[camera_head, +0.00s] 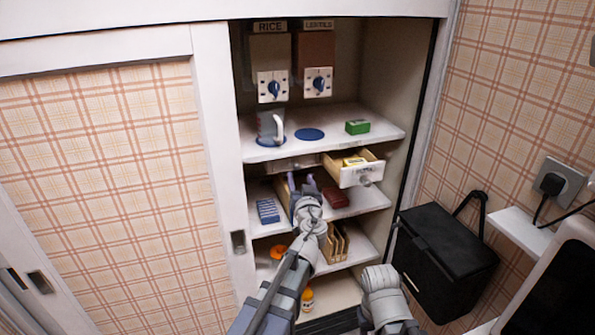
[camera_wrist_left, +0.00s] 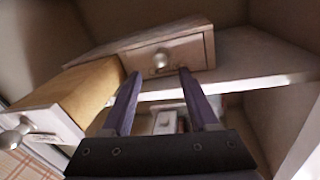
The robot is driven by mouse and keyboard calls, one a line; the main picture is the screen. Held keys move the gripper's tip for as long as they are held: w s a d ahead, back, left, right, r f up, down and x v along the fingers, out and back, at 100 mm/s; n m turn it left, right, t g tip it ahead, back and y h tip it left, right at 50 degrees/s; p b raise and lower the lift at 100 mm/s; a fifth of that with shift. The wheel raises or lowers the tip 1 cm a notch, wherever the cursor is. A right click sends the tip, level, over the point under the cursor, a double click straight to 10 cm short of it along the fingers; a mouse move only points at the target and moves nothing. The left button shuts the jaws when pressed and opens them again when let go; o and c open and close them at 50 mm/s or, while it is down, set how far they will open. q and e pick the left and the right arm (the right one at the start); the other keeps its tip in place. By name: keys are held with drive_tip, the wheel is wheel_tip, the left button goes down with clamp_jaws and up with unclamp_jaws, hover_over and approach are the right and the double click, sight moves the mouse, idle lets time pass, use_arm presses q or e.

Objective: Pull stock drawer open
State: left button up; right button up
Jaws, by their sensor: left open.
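Two small drawers hang under the upper shelf. The right drawer (camera_head: 357,176) is pulled out, with yellow items inside, a white front, a round knob and a label too small to read. It is at the left of the left wrist view (camera_wrist_left: 48,118). The other drawer (camera_wrist_left: 190,53) appears closed, with a round knob (camera_wrist_left: 160,60); its front (camera_head: 286,164) is partly hidden by my gripper in the head view. I cannot read which is the stock drawer. My left gripper (camera_head: 303,180) is open and empty, its fingers pointing toward the closed drawer's knob.
A mug (camera_head: 268,127) and green box (camera_head: 357,127) stand on the upper shelf (camera_head: 330,143). Blue packs (camera_head: 267,210) and a dark red box (camera_head: 335,198) lie on the shelf below. A black box (camera_head: 445,260) is at right. A sliding door (camera_head: 214,150) bounds the left.

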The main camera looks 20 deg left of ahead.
sight(298, 168)
use_arm(q)
drive_tip(key=x, duration=0.5)
drive_tip(key=shift+w+a, duration=0.15)
drive_tip(key=shift+w, duration=0.2)
clamp_jaws()
drive_tip(key=shift+s, duration=0.1)
idle(1.0)
